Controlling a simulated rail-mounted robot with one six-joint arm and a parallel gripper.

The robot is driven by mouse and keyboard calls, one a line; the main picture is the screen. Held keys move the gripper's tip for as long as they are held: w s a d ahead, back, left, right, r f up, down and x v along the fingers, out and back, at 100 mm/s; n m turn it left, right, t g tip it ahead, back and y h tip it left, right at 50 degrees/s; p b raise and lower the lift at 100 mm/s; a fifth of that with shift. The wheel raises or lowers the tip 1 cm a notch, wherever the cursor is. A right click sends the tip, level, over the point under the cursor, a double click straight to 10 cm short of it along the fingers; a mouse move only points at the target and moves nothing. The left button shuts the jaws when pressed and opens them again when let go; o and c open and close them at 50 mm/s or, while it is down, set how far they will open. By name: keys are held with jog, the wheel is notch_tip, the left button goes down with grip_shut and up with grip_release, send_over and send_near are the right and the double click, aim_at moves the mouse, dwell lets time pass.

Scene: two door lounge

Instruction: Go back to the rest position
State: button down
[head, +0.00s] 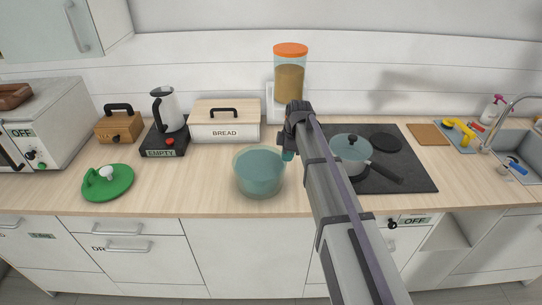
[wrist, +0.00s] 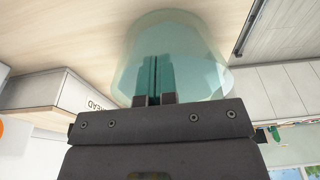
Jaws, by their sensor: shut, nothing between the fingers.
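My gripper (head: 287,155) is in front of the orange-lidded jar, at the right side of a translucent teal bowl (head: 258,178). In the wrist view my gripper (wrist: 154,60) shows its two teal fingers pressed together with nothing between them. The bowl (wrist: 205,60) stands right beyond the fingers there, and I cannot tell whether they touch it. My arm reaches in from the lower right and hides part of the counter and the stove's left edge.
A pot (head: 350,150) sits on the black stove (head: 415,170). The sink (head: 518,150) is far right.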

jog(key=d, duration=0.4)
jog(key=s+d+m+h, duration=0.1)
jog(key=s+m+h, duration=0.1)
jog(key=s+m, duration=1.5)
jog(key=s, duration=1)
jog(key=shift+d+m, duration=0.15)
jog(key=shift+m, duration=0.15)
